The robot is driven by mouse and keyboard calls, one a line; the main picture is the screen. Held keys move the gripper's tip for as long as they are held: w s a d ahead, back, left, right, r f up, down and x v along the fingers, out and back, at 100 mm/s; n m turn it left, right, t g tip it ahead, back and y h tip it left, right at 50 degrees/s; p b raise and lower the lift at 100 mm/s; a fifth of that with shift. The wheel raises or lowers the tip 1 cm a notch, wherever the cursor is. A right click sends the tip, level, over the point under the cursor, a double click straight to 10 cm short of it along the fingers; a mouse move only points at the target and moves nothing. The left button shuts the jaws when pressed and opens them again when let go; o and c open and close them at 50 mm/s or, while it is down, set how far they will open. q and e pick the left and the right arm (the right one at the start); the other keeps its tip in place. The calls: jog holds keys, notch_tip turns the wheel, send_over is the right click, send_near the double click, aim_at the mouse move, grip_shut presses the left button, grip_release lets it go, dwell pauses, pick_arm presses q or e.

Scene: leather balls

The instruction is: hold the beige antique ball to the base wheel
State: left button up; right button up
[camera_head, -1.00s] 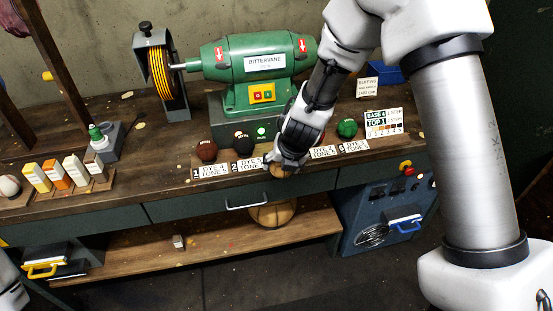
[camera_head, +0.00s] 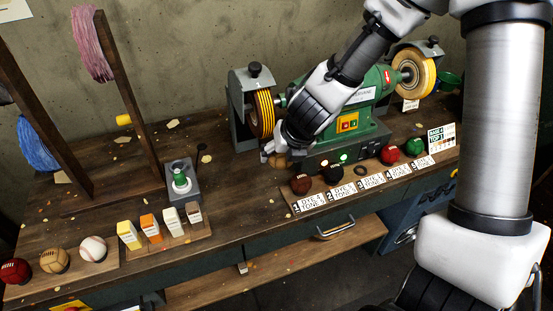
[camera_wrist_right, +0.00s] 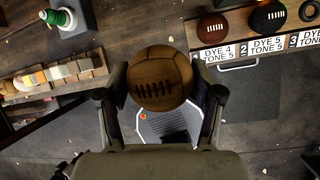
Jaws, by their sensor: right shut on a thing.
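My right gripper (camera_wrist_right: 160,105) is shut on a tan panelled ball with dark lacing (camera_wrist_right: 158,72), held between both fingers in the right wrist view. In the head view my right gripper (camera_head: 277,150) is beside the left buffing wheel, which has yellow and dark stripes (camera_head: 262,110). The held ball is mostly hidden there, and I cannot tell whether it touches the wheel. A second, tan wheel (camera_head: 414,77) is at the right end of the green grinder (camera_head: 385,95). The frames do not show which is the base wheel. My left gripper is out of view.
A front rack holds dark brown (camera_head: 301,184), black (camera_head: 332,173), red (camera_head: 390,154) and green balls (camera_head: 413,146), with an empty ring (camera_head: 361,170) between. Small labelled blocks (camera_head: 150,228) and several balls (camera_head: 54,260) sit at left. A post (camera_head: 130,110) stands behind.

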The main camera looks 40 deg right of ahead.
jog(key=shift+s+d+r, duration=0.1)
jog(key=shift+d+r, duration=0.15)
jog(key=shift+r, duration=0.25)
jog(key=shift+w+d+r+p, duration=0.2)
jog(key=shift+w+d+p, duration=0.45)
jog(key=shift+p, duration=0.2)
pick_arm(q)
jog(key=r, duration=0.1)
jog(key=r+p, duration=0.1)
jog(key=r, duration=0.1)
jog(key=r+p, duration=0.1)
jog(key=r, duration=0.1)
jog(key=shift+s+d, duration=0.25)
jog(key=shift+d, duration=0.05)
pick_arm(e)
jog(key=w, duration=0.4)
jog(key=shift+w+d+f, duration=0.2)
jog(key=shift+w+d, duration=0.1)
jog(key=shift+w, duration=0.05)
jog(key=shift+w+a, duration=0.1)
pick_arm(q)
jog(key=shift+p, duration=0.35)
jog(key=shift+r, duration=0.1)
pick_arm(e)
jog(key=shift+w, duration=0.2)
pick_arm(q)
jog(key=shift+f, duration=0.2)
